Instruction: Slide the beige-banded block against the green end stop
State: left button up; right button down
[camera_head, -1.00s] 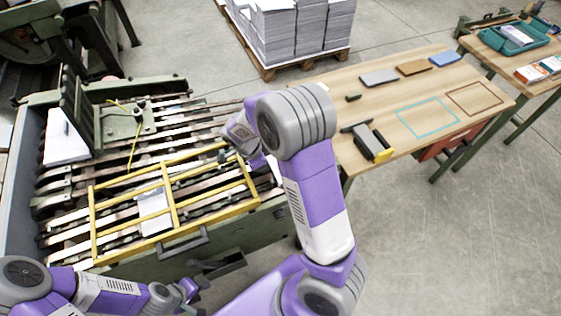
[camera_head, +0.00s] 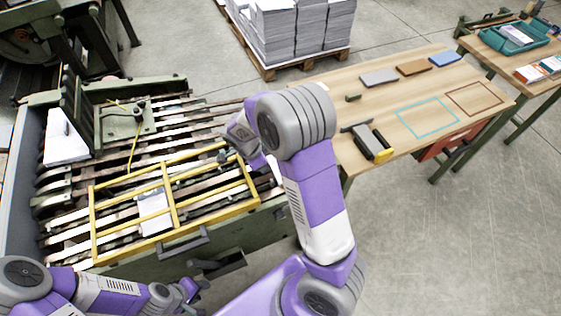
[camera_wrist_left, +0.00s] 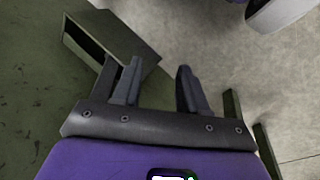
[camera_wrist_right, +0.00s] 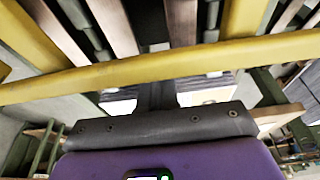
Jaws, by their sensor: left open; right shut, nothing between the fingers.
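A pale block (camera_head: 153,211) lies on the slatted bed inside the yellow frame in the head view. A second pale block (camera_head: 66,142) lies at the far left, by an upright green plate (camera_head: 76,112) that looks like the end stop. I cannot make out a beige band on either block. My right gripper (camera_wrist_right: 156,95) is shut and empty, just behind a yellow bar in its wrist view. In the head view its fingers are mostly hidden by my arm, near the frame's far right corner. My left gripper (camera_wrist_left: 158,75) is open and empty, low in front of the machine's side.
The yellow frame (camera_head: 168,196) spans the slats. A green box-like handle (camera_wrist_left: 112,40) sticks out near my left fingers. A wooden table (camera_head: 395,95) with small blocks and taped outlines stands at the right. Bare floor lies in front of it.

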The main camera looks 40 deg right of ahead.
jog(key=shift+d, duration=0.15)
jog(key=shift+s+d, duration=0.25)
jog(key=shift+d, duration=0.75)
jog(key=shift+s+d, duration=0.25)
jog(key=shift+d, duration=0.7)
jog(key=shift+s+d, duration=0.25)
jog(key=shift+d, duration=0.75)
jog(key=shift+a, duration=0.15)
jog(key=shift+w+a, duration=0.15)
jog(key=shift+a, duration=0.4)
jog(key=shift+r, duration=0.1)
notch_tip(320, 180, up, 7)
jog(key=p, duration=0.5)
